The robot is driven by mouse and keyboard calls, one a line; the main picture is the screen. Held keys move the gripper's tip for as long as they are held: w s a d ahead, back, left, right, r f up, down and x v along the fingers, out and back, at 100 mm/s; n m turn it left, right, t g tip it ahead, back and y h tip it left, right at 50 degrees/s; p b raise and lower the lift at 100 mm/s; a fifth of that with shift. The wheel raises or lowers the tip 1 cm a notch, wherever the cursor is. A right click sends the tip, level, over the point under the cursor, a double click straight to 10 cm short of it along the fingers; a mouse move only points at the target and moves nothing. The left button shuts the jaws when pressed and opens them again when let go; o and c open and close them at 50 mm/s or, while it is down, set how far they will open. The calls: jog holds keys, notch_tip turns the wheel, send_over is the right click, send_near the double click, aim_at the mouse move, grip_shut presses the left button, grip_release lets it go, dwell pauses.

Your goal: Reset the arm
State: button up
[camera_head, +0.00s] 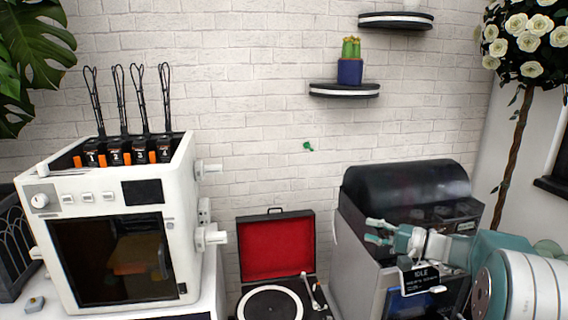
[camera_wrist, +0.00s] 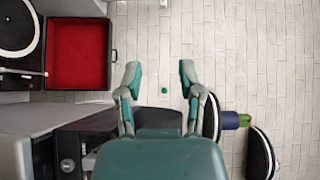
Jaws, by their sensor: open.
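My gripper (camera_head: 376,231) is at the lower right in the head view, in front of the silver and black machine (camera_head: 350,262). Its two green-grey fingers point left. In the wrist view my gripper (camera_wrist: 160,78) has its fingers spread wide apart with nothing between them. Beyond them is the white brick wall (camera_wrist: 280,55) with a small green item (camera_wrist: 164,90) showing in the gap. That green item (camera_head: 308,146) also appears against the wall in the head view. A tag reading IDLE (camera_head: 420,278) shows by the arm.
A white box-shaped machine (camera_head: 185,225) with several black-and-orange cartridges stands at left. An open record player (camera_head: 275,250) with red lining sits in the middle. Two wall shelves (camera_head: 345,90) (camera_head: 395,21) hang above; the lower holds a potted cactus (camera_head: 350,65). A flowering tree (camera_head: 510,160) stands right.

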jog(key=s+a+n+g+h, duration=0.25)
jog(key=s+a, duration=0.25)
jog(key=s, duration=0.4)
jog(key=s+a+n+g+h, duration=0.1)
jog(key=s+a+g+h, duration=0.3)
jog(key=s+a, duration=0.3)
jog(key=s+d+f+n+t+h, duration=0.1)
jog(key=s+h, duration=0.3)
jog(key=s, duration=0.5)
jog(key=s+d+f+n+t+h, duration=0.1)
jog(key=s+d+h, duration=0.3)
jog(key=s, duration=0.6)
jog(key=shift+d+f+t, duration=0.35)
jog(key=shift+f, duration=0.1)
jog(key=shift+n+h, duration=0.25)
